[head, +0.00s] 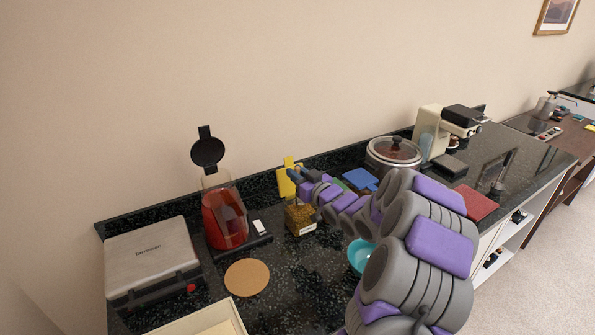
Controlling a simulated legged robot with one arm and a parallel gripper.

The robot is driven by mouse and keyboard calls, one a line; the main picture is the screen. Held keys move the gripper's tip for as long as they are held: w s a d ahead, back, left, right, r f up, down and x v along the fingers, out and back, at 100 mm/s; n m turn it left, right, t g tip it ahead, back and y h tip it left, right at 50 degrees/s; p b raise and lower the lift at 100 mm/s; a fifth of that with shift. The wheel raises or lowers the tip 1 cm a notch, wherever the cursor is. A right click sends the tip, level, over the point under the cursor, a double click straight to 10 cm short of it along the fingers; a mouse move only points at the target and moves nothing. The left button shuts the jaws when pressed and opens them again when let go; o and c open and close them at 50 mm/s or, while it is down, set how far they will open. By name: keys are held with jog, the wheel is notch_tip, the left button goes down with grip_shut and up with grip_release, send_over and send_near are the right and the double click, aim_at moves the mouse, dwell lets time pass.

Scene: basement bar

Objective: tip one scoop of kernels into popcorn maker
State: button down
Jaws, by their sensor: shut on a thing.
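The popcorn maker (226,222) is a red machine at the left of the dark counter, its round black lid (208,152) raised open above it. A clear container of golden kernels (300,218) with a small white label stands to its right. My gripper (299,180) is right above the kernel container, shut on the scoop. The scoop is almost wholly hidden by the gripper and container, so I cannot tell how full it is.
A silver appliance (152,255) stands at the far left, with a round cork mat (247,277) to its right. A teal bowl (358,257) is partly behind my arm. A yellow board (286,181) leans behind my gripper. A lidded pot (393,154) and coffee machine (432,131) stand farther right.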

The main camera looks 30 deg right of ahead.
aim_at(299, 203)
jog(key=f, duration=0.1)
jog(key=f+b, duration=0.1)
jog(key=f, duration=0.1)
jog(key=shift+d+f, duration=0.2)
jog(key=shift+d, duration=0.2)
jog(key=shift+a+f+b, duration=0.25)
jog(key=shift+f+b, duration=0.15)
jog(key=shift+f, duration=0.65)
jog(key=shift+d+f, duration=0.1)
jog(key=shift+f, duration=0.05)
jog(key=shift+r+p, duration=3.75)
jog(key=shift+r, duration=1.8)
